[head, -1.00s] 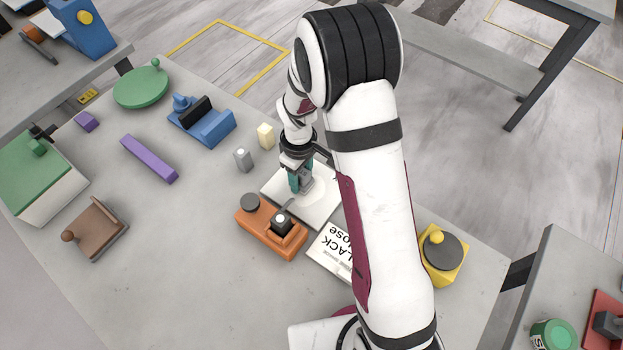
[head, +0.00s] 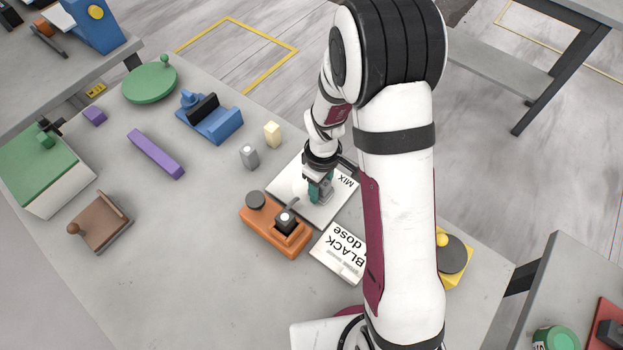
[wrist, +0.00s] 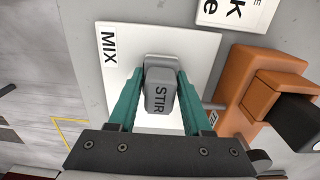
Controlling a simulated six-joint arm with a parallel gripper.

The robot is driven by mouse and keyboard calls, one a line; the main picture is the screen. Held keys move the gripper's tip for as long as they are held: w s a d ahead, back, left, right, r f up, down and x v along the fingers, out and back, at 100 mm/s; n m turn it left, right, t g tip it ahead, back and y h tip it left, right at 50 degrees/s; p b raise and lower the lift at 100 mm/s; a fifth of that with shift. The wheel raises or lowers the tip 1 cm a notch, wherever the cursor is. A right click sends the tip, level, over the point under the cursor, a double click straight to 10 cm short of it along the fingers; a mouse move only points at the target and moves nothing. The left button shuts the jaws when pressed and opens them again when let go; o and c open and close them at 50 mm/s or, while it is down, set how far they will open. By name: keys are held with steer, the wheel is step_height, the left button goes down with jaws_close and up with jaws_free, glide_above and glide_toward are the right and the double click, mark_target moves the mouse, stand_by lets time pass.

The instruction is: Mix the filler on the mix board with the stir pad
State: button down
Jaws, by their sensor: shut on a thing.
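The white mix board (head: 338,208), marked MIX, lies on the stone slab; the wrist view also shows it (wrist: 205,45). My gripper (head: 320,191) is over the board, and its teal fingers (wrist: 157,98) are shut on the grey stir pad (wrist: 160,88), marked STIR. The pad is over the middle of the board; I cannot tell whether it touches the surface. A pale round patch, perhaps the filler, shows faintly on the board (head: 298,188) left of my gripper in the head view. The pad and my fingers hide part of the board.
An orange holder (head: 262,232) with a black block stands close to the board. A white card (head: 335,262) reading BLACK dose lies beside it. Grey (head: 249,157) and cream (head: 272,134) blocks stand just beyond the board's left side. The slab's front left is clear.

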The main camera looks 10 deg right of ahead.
mark_target(296, 184)
steer(key=shift+s+d+f, duration=0.15)
steer(key=shift+s, duration=0.2)
steer(key=shift+w+a, duration=0.55)
steer(key=shift+a, duration=0.25)
steer(key=shift+w+a, duration=0.55)
steer(key=shift+a, duration=0.25)
steer(key=w+a, duration=0.2)
steer(key=shift+a, duration=0.3)
steer(key=shift+s+d, duration=1.2)
steer(key=shift+s, duration=0.15)
steer(key=shift+s+d+f, duration=0.15)
steer(key=shift+s+d, duration=1.15)
steer(key=shift+s, duration=0.05)
steer(key=shift+w+r, duration=0.2)
steer(key=shift+r, duration=2.9)
steer(key=shift+r, duration=0.1)
